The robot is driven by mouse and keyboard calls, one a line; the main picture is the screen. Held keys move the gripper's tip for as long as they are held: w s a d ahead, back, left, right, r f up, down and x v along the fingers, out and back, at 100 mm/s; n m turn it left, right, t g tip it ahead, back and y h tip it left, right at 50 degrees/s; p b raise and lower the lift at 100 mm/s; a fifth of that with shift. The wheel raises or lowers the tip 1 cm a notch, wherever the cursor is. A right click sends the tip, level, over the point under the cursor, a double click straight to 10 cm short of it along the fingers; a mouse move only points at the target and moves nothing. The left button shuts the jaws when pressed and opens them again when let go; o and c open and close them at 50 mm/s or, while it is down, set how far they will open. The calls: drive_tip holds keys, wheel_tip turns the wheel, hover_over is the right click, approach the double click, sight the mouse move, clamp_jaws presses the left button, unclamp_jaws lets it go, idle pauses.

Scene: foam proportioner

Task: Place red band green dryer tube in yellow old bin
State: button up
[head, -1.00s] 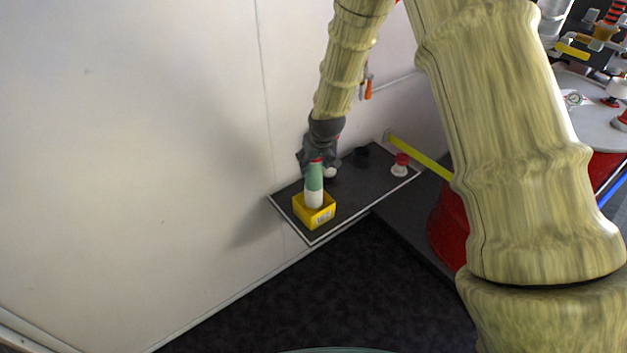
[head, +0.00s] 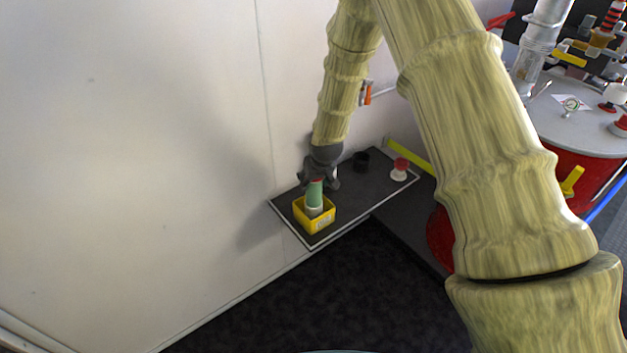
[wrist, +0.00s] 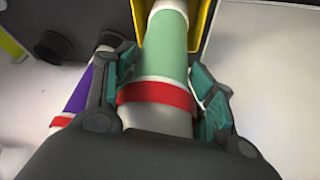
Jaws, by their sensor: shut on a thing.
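The green dryer tube (head: 315,194) has a red band and a white lower end. It stands about upright, with its lower end inside the yellow bin (head: 327,222). My gripper (head: 318,177) is shut on the tube's upper end from above. In the wrist view my gripper (wrist: 165,95) has a finger on each side of the tube (wrist: 165,60), close to the red band. The yellow bin (wrist: 206,22) surrounds the tube's far end there. Whether the tube touches the bin's floor is hidden.
The bin sits on a dark shelf (head: 352,192) with a pale edge, against the white wall. A red-and-white piece (head: 399,169) and a black cup (head: 361,161) stand farther right. In the wrist view a purple tube with a red-and-white end (wrist: 78,90) lies close beside the left finger.

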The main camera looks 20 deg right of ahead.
drive_tip(key=shift+f, duration=0.1)
drive_tip(key=o, duration=1.8)
drive_tip(key=shift+o, duration=0.2)
drive_tip(key=shift+b+v, duration=0.95)
drive_tip(key=shift+v, duration=5.1)
drive_tip(key=s+f+g, duration=0.1)
drive_tip(key=s+f, duration=0.9)
drive_tip(key=f, duration=0.3)
drive_tip(key=s+f+g, duration=0.1)
drive_tip(key=s+f, duration=0.4)
drive_tip(key=s, duration=0.6)
drive_tip(key=s+f+g, duration=0.1)
drive_tip(key=s+f, duration=0.5)
drive_tip(key=s, duration=0.5)
drive_tip(key=s+f+m+g, duration=0.1)
drive_tip(key=s+f, duration=0.4)
drive_tip(key=s, duration=0.6)
drive_tip(key=shift+s+a+f+g, duration=0.15)
drive_tip(key=shift+s+a+g, duration=0.05)
drive_tip(key=shift+s+g, duration=0.15)
